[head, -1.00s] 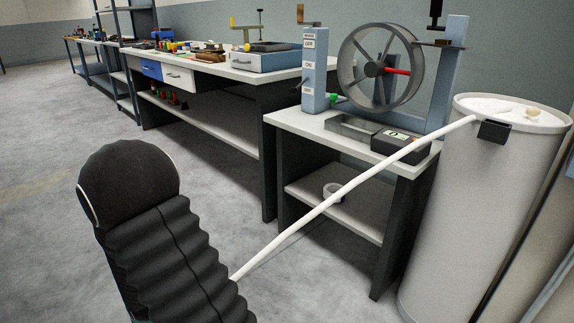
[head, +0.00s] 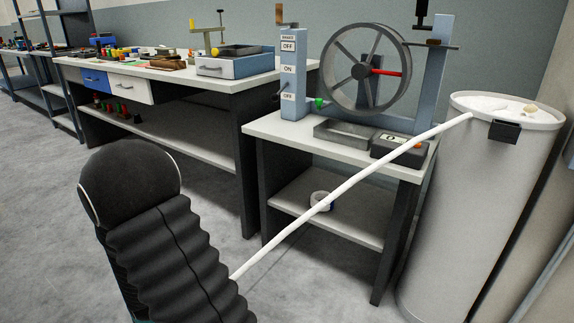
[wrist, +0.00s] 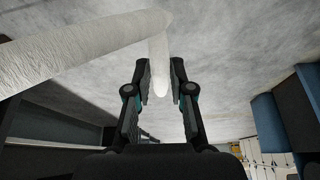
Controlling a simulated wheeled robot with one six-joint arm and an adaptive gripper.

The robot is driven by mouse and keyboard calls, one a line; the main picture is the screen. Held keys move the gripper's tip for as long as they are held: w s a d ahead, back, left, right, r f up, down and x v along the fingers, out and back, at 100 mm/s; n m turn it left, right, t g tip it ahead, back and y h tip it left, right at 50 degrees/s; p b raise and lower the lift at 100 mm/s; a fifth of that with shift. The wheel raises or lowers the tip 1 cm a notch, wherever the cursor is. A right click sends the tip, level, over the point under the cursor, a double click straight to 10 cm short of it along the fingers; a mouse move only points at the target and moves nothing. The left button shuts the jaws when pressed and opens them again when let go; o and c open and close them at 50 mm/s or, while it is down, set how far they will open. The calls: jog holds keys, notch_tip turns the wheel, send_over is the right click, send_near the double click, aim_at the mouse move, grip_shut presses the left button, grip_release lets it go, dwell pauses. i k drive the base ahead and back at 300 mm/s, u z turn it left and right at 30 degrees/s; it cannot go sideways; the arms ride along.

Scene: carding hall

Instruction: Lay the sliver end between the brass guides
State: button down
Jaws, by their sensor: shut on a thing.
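A white sliver (head: 345,187) runs from the rim of a tall grey can (head: 485,205) down to the left, in front of the small bench, and passes behind my dark arm in the head view. My gripper is hidden there. In the wrist view my gripper (wrist: 161,78) is shut on the sliver end (wrist: 158,68), which lies between its two fingers, with its tip just below the fingertips. The thick sliver (wrist: 75,52) stretches to the upper left.
The small bench (head: 262,127) bears a spoked wheel (head: 365,70), a blue switch post (head: 293,75), a grey tray (head: 345,132) and a dark box (head: 400,146). A long workbench (head: 170,73) stands behind on the left. The floor (head: 50,200) at left is clear.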

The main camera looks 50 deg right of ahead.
aim_at(368, 73)
jog(key=z, duration=3.3)
